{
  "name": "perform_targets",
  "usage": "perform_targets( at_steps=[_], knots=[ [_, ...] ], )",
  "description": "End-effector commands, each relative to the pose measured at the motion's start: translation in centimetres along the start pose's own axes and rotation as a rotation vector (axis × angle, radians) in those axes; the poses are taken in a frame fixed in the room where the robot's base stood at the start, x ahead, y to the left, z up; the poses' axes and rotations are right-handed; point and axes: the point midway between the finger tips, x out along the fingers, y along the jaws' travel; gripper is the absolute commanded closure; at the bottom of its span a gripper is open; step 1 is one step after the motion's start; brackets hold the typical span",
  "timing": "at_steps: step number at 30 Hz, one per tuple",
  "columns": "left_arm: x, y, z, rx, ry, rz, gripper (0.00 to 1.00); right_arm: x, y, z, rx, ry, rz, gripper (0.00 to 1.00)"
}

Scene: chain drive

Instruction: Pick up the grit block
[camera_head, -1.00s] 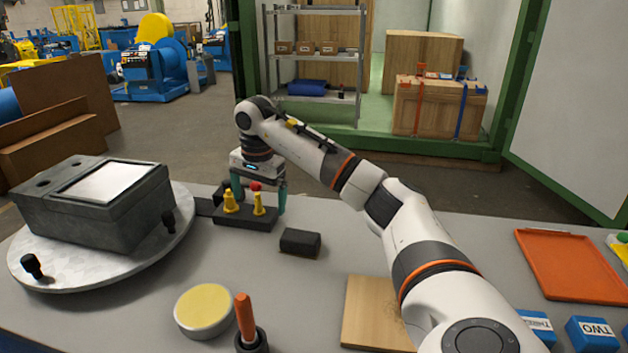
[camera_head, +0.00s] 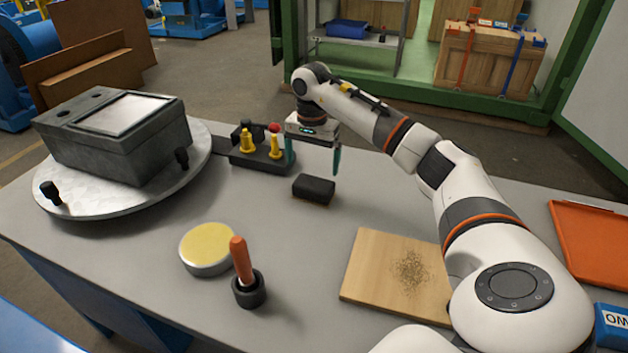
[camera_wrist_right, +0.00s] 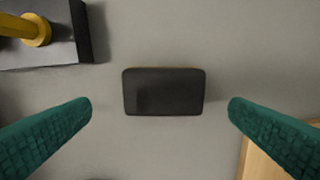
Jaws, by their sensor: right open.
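The grit block (camera_head: 313,189) is a small dark block lying flat on the grey table, right of the fixture with yellow pegs. In the right wrist view the block (camera_wrist_right: 163,91) lies between my green fingertips, with a gap on each side. My right gripper (camera_head: 314,160) is open and empty, pointing down above and just behind the block. Its fingers also show in the right wrist view (camera_wrist_right: 160,108). My left gripper is not in view.
A black fixture (camera_head: 262,160) with yellow pegs and a red knob stands close left of the block. A wooden board (camera_head: 375,262), a yellow-topped round tin (camera_head: 208,246) and an orange-handled tool (camera_head: 240,262) are nearer. A grey box on a round plate (camera_head: 120,205) stands left.

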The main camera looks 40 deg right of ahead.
Motion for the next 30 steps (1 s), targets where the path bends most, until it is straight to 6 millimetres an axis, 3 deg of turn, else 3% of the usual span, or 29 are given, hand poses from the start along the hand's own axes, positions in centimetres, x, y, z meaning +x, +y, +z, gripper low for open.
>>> perform_targets(
  at_steps=[5, 13, 22, 23, 30],
  knots=[
    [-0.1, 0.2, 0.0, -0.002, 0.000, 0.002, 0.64, 1.3, -0.1, -0.1, 0.000, 0.001, -0.001, 0.00],
    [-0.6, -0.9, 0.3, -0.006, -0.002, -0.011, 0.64, 5.1, -0.3, -0.4, 0.002, 0.002, 0.000, 0.00],
    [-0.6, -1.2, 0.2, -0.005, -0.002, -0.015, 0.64, 5.7, -0.3, -0.3, 0.002, 0.000, 0.001, 0.00],
    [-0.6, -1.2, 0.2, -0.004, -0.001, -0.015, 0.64, 5.7, -0.3, -0.3, 0.002, 0.000, 0.001, 0.02],
    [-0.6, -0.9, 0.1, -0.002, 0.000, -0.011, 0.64, 5.6, -0.3, -0.3, 0.001, -0.001, 0.002, 0.37]
  ],
)
